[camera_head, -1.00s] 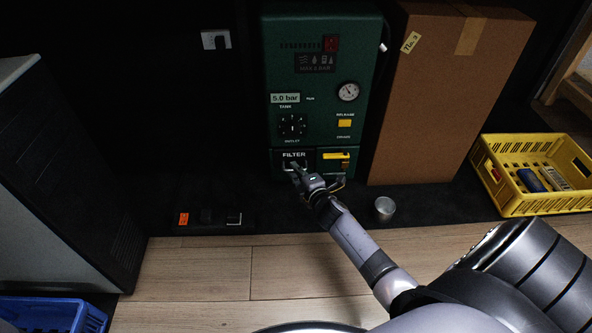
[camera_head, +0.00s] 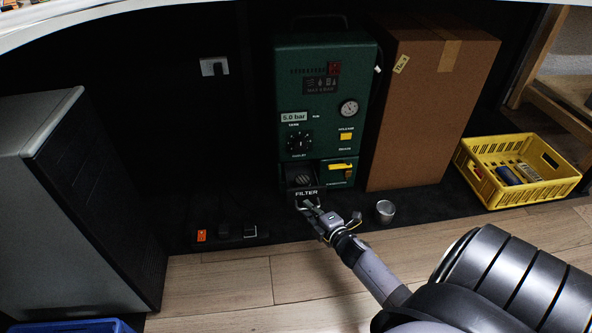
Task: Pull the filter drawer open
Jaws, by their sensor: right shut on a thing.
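The filter drawer (camera_head: 305,192) is a black drawer with the label FILTER, low on the front of a green machine (camera_head: 322,105). It stands out from the machine front, and its dark inside shows from above. My right gripper (camera_head: 308,206) is shut on the drawer's handle, in front of the label. The gripper hides part of the handle. My left gripper is not in view.
A tall cardboard box (camera_head: 430,115) stands right of the machine, and a yellow crate (camera_head: 484,188) is further right. A small metal can (camera_head: 385,211) stands near my right gripper. A grey cabinet (camera_head: 75,215) is at left. Wooden floor in front is clear.

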